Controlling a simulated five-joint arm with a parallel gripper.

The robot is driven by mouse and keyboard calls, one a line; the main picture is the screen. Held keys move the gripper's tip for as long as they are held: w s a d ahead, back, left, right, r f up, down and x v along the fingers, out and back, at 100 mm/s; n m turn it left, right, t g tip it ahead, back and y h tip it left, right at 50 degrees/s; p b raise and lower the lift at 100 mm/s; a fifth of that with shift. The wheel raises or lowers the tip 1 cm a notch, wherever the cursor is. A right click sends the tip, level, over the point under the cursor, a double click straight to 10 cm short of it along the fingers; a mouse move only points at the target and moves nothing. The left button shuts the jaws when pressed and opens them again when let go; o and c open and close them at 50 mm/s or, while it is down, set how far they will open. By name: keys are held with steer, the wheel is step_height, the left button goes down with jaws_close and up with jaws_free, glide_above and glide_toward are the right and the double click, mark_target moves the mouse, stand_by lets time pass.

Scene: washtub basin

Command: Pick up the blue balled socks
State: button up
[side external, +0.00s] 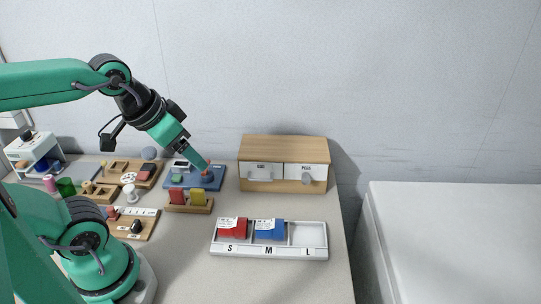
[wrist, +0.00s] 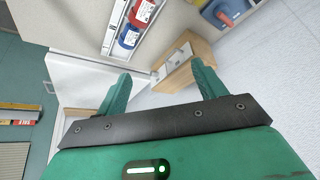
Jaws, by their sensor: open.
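A wooden drawer box (side external: 284,141) stands right of my gripper. A white S/M/L tray (side external: 308,253) with red (side external: 232,228) and blue (side external: 270,229) labelled packs lies in front. Wooden trays and small items crowd the left. The table's front middle is bare.

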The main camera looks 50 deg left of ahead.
steer(key=shift+o, duration=0.3)
steer(key=n+g, duration=0.6)
steer(key=n, duration=0.3)
glide_above(270, 223)
steer(key=shift+s+d+f, duration=0.1)
steer(key=shift+f, duration=6.9)
steer(key=shift+f, duration=0.1)
steer(key=shift+f, duration=1.2)
steer(key=shift+f, duration=0.1)
